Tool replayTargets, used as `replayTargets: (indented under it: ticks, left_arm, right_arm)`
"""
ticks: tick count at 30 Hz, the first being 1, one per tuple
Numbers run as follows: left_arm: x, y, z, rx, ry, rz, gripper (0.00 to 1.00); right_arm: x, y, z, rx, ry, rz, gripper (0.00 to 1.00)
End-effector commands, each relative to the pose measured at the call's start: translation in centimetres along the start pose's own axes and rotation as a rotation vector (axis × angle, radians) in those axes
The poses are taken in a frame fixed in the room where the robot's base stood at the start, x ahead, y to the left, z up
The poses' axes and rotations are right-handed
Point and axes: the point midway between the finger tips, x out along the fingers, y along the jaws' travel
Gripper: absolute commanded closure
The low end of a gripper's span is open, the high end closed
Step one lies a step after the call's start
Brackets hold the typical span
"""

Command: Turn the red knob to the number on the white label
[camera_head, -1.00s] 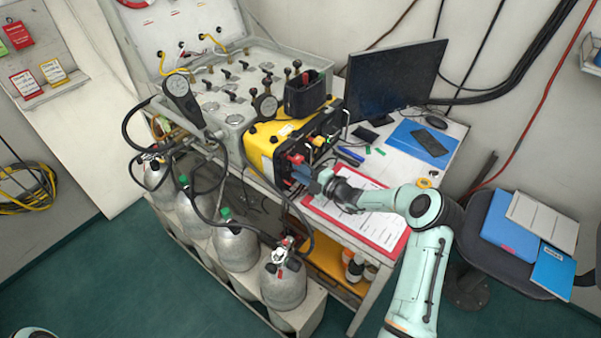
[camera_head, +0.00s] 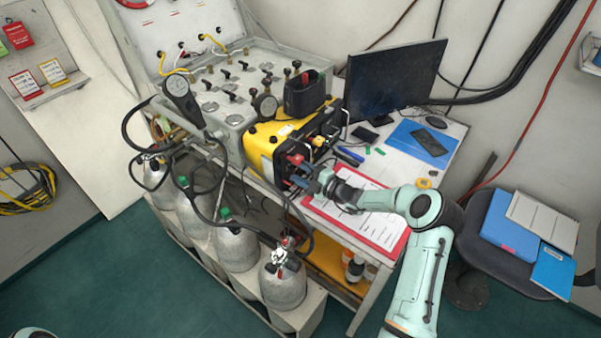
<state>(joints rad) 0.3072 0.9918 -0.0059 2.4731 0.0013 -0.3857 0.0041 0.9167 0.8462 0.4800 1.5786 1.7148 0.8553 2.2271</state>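The yellow box (camera_head: 262,148) stands at the table's front edge with its dark front panel facing right. A red knob (camera_head: 295,159) shows on that panel, small and partly hidden near my fingers. My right gripper (camera_head: 301,174) is at the panel, just below and beside the red knob. Its two bluish fingers look spread apart, with nothing seen between them. I cannot tell whether a finger touches the panel. A small pale patch on top of the yellow box may be a label, but no number is legible. My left gripper is out of view.
A clipboard with a red border (camera_head: 376,226) lies under my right forearm. A monitor (camera_head: 392,85) stands behind. A grey gauge case (camera_head: 226,90) is at the left, with hoses running to several gas cylinders (camera_head: 236,246). A chair (camera_head: 490,243) is at the right.

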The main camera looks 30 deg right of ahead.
Motion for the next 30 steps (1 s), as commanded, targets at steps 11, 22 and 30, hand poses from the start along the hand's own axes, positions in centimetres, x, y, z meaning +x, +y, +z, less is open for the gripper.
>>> replayTargets:
  ticks: [11,22,30]
  left_arm:
    - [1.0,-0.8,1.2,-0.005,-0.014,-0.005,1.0]
    - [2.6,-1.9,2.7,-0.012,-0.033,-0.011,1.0]
    - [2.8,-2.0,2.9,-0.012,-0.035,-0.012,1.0]
  right_arm:
    - [-3.1,-0.3,0.1,-0.001,-0.003,-0.004,0.49]
    - [-11.0,-0.2,0.1,0.0,-0.003,-0.003,0.49]
    - [-13.3,0.0,0.0,-0.001,0.0,0.0,0.49]
